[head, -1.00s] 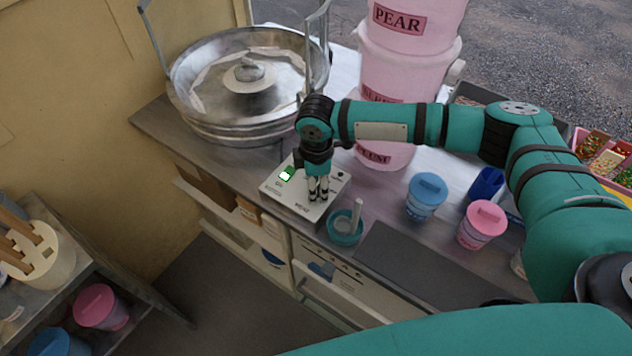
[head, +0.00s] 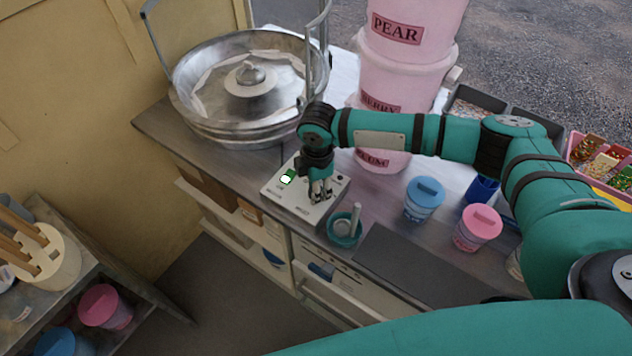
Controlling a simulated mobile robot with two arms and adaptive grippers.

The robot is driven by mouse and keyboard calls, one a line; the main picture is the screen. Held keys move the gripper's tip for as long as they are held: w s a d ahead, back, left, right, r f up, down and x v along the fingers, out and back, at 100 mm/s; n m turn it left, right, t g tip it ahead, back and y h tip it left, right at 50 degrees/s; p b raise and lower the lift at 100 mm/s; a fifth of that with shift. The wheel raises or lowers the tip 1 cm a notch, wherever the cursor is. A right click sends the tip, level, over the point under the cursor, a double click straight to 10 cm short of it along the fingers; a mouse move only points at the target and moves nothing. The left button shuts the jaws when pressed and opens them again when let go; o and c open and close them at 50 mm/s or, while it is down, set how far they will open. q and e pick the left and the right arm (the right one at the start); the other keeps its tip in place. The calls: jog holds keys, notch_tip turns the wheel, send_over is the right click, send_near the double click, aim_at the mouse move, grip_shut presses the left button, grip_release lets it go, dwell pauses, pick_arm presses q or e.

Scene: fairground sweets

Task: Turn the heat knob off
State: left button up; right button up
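The pale control box (head: 300,211) sits on the counter in front of the metal bowl machine. It carries a green and white switch (head: 287,177) on its left side and a small dark round part (head: 338,182) at its right corner. My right gripper (head: 320,192) points down over the middle of the box, its fingertips close together at the panel. I cannot make out the heat knob; the fingers cover that part of the panel. Whether the fingers hold something is unclear. My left gripper is out of view.
The metal bowl machine (head: 205,120) stands behind the box. Pink tubs (head: 405,75) stack behind my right arm. A teal cup (head: 345,229) with a pale stick is close to the box's right. Blue (head: 424,200) and pink (head: 478,230) lidded cups stand further right, beyond a dark mat (head: 420,268).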

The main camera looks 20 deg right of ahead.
jog(key=n+p, duration=0.1)
jog(key=n, duration=0.2)
jog(key=shift+r+n+p, duration=0.15)
jog(key=shift+n+p, duration=0.15)
jog(key=n+p, duration=0.1)
jog(key=n, duration=0.4)
jog(key=shift+w, duration=0.1)
dwell(0.4)
jog(key=o, duration=1.1)
jog(key=shift+o, duration=0.2)
notch_tip(320, 180, up, 12)
jog(key=shift+s+d, duration=0.25)
